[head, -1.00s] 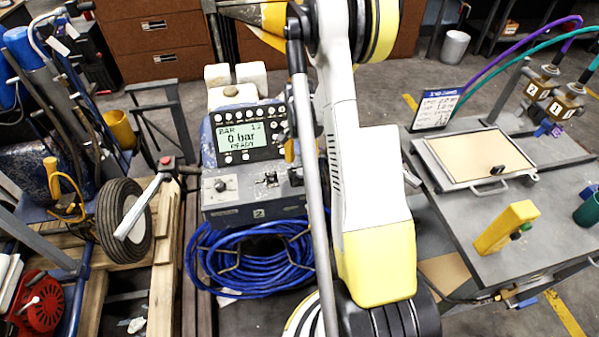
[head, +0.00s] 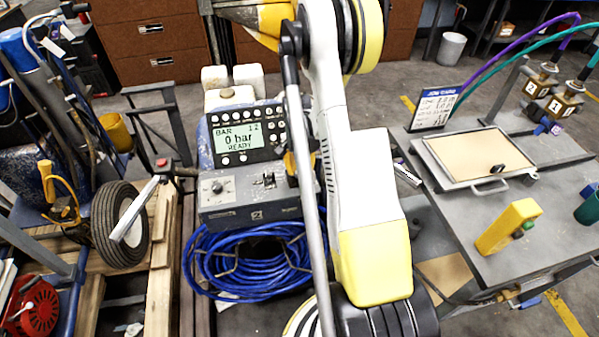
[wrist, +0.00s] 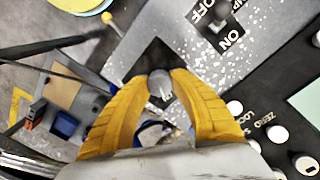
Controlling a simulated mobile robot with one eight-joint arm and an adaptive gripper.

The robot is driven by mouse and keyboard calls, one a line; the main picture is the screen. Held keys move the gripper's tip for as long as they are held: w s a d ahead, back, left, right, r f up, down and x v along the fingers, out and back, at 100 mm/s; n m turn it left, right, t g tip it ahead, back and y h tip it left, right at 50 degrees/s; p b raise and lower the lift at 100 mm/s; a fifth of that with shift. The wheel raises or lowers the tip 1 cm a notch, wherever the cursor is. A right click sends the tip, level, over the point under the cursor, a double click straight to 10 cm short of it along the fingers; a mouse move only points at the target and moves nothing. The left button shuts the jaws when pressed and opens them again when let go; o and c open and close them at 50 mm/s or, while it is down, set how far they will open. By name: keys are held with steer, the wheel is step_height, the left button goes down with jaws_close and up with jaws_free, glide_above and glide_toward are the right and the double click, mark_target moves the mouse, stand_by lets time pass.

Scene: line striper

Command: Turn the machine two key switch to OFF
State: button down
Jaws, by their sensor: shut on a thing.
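Machine two (head: 250,190) is a grey box with a blue body, marked "2" on its front, with a display (head: 238,138) reading "0 bar READY". In the wrist view, the yellow fingers of my gripper (wrist: 160,78) are shut around a small grey key switch (wrist: 160,88) on a dark square plate. ON and OFF lettering (wrist: 228,25) stands beside a neighbouring toggle; I cannot read the key switch's own position. In the head view, my gripper (head: 291,167) shows only as a yellow piece at the panel's right end. My arm hides the key switch there.
A coiled blue hose (head: 240,262) hangs below the panel front. Another knob (head: 217,187) and a toggle (head: 268,181) sit left of my gripper. A grey table (head: 540,215) with a yellow control box (head: 508,227) stands to the right. A wheel (head: 118,225) stands at left.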

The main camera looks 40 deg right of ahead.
mark_target(298, 172)
steer(key=shift+n, duration=0.3)
steer(key=n+b, duration=0.2)
steer(key=n, duration=0.3)
steer(key=shift+f+n, duration=0.1)
steer(key=shift+n, duration=0.2)
steer(key=n+b, duration=0.1)
steer(key=n, duration=0.4)
steer(key=shift+n+b, duration=0.3)
steer(key=shift+b, duration=0.1)
steer(key=c, duration=1.1)
jaws_free()
steer(key=shift+o, duration=0.2)
steer(key=shift+r, duration=0.2)
step_height(298, 172, up, 12)
steer(key=shift+a, duration=0.2)
